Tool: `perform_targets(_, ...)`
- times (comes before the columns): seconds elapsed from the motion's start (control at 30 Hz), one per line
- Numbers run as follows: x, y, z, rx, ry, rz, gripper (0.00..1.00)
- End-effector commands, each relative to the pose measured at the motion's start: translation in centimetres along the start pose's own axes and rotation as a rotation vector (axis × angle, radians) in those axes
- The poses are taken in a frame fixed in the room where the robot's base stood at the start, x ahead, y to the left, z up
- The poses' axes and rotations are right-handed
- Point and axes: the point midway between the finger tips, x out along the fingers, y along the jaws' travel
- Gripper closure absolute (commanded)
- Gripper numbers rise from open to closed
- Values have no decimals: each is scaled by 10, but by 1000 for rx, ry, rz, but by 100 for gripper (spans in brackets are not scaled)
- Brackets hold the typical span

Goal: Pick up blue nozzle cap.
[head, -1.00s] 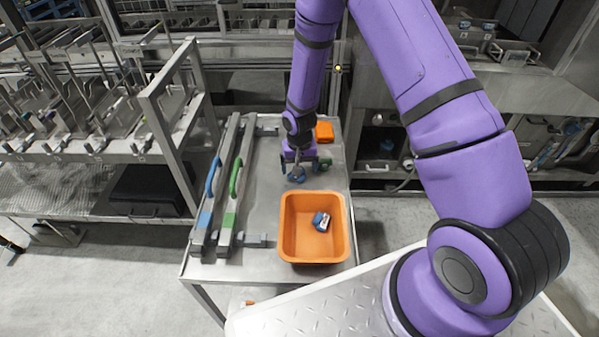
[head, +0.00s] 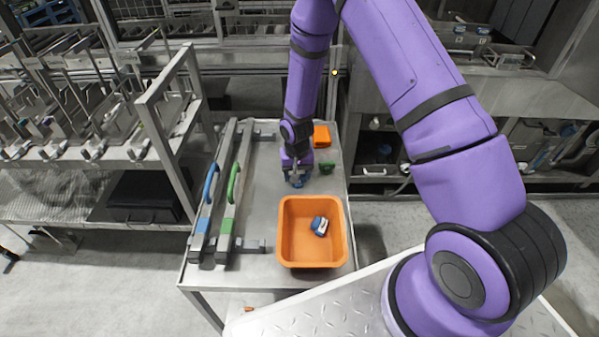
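The blue nozzle cap (head: 298,184) is a small blue piece on the steel table, just behind the orange bin. My gripper (head: 295,178) points down right over it, with its fingers at the cap. The fingers and the arm hide part of the cap. The view is too small to tell whether the fingers are closed on it or apart around it.
An orange bin (head: 283,250) holds a blue-and-white item (head: 319,226). A green piece (head: 327,167) lies right of my gripper, and an orange box (head: 321,135) stands behind. Bars with a blue handle (head: 211,182) and a green handle (head: 233,182) lie on the left.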

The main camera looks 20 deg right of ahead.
Motion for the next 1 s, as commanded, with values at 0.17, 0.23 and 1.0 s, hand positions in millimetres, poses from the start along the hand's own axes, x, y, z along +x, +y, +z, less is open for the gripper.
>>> perform_targets(0.17, -14, 0, -1, 1, 2, -1, 64)
perform_targets(0.23, -23, 0, -1, 1, 3, -2, 64)
perform_targets(1.0, -98, 0, 0, 0, 0, 0, 64)
